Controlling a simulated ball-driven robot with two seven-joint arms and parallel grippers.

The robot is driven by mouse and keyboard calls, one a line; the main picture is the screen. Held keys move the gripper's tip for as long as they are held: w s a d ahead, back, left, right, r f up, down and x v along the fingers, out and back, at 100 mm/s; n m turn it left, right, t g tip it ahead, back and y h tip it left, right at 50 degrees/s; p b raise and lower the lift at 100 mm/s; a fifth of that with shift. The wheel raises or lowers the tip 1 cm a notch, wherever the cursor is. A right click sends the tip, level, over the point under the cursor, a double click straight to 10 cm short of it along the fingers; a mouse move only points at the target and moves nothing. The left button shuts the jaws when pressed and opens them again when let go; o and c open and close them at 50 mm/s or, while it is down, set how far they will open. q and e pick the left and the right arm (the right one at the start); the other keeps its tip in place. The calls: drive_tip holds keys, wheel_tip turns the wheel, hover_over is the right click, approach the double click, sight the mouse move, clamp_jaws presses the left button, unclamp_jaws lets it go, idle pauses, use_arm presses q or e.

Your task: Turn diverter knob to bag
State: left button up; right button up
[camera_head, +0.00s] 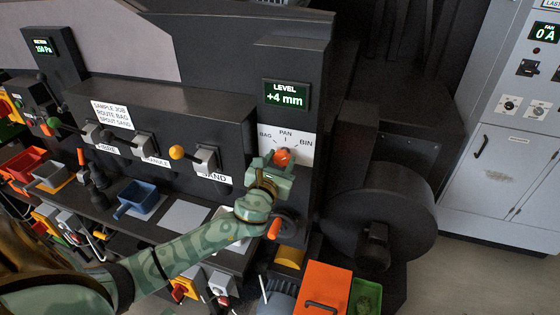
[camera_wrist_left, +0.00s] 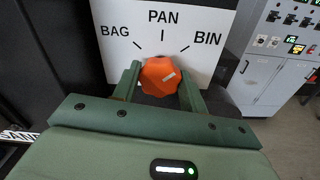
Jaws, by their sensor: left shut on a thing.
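The orange diverter knob (camera_head: 282,157) sits on a white label plate (camera_head: 297,147) marked BAG, PAN and BIN, below the LEVEL display. My left gripper (camera_head: 276,163) is at the knob, its arm coming in from the left. In the left wrist view the faceted knob (camera_wrist_left: 160,76) lies between the two green fingers of my gripper (camera_wrist_left: 161,86), which are shut on it. BAG is at the left of the plate (camera_wrist_left: 190,52), PAN at the top middle and BIN at the right. A small pale mark shows on the knob; I cannot tell which word it points at. My right gripper is out of view.
A second orange handle (camera_head: 274,229) is just below my gripper. A blue scoop tray (camera_head: 137,197) is at left, an orange box (camera_head: 323,287) below, and a grey cabinet (camera_head: 501,180) at right.

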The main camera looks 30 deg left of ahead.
use_arm(q)
drive_tip(key=n, duration=0.5)
drive_tip(key=shift+n, duration=0.3)
drive_tip(key=n, duration=0.4)
drive_tip(key=shift+n+b, duration=0.3)
drive_tip(key=shift+b, duration=0.05)
drive_tip(key=n, duration=0.4)
drive_tip(key=shift+a, duration=0.1)
drive_tip(key=shift+n, duration=2.7)
drive_tip(key=shift+f, duration=0.1)
drive_tip(key=o, duration=1)
drive_tip(key=shift+c, duration=0.2)
drive_tip(key=shift+s, duration=0.15)
